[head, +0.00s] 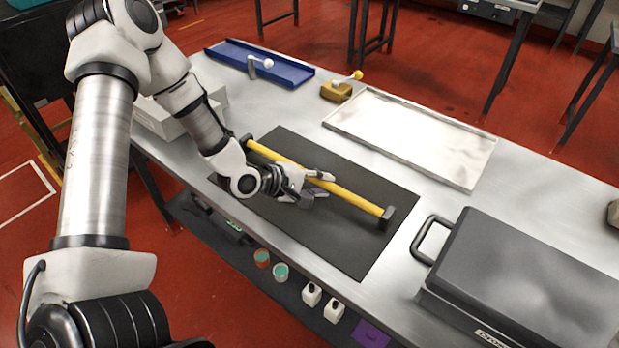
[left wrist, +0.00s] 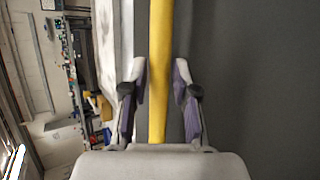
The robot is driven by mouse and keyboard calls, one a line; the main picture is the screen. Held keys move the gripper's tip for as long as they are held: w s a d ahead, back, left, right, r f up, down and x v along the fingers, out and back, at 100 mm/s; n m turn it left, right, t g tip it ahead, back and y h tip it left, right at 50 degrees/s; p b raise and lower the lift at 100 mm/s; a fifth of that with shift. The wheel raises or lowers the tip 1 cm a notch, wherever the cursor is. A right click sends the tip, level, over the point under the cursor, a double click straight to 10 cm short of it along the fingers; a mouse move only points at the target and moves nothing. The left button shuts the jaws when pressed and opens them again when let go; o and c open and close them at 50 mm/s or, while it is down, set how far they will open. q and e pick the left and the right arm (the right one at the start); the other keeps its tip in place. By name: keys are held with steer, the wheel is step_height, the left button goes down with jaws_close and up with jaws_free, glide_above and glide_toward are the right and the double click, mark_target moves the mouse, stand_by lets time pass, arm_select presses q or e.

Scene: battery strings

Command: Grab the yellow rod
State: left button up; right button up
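The yellow rod (head: 349,194) has dark end blocks and lies across the black mat (head: 290,228) on the metal table. My left gripper (head: 324,183) is at the middle of the rod in the head view. In the left wrist view the rod (left wrist: 160,70) runs between the two fingers of the left gripper (left wrist: 160,75). The fingers are apart, with a gap on each side of the rod, so the gripper is open around its line. I cannot tell how far the fingertips reach past the rod. My right gripper is not in view.
A blue tray (head: 293,76) and a brass-coloured block (head: 336,92) stand at the back. A shallow metal tray (head: 480,179) lies behind the mat. A dark case (head: 535,265) with a handle stands at the right. Small containers (head: 281,272) sit on a lower shelf.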

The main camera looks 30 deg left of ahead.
arm_select(q)
steer(key=shift+w+d+f, duration=0.2)
steer(key=shift+w+f, duration=0.05)
steer(key=shift+w, duration=0.1)
steer(key=shift+s, duration=0.1)
jaws_close()
steer(key=shift+r, duration=0.1)
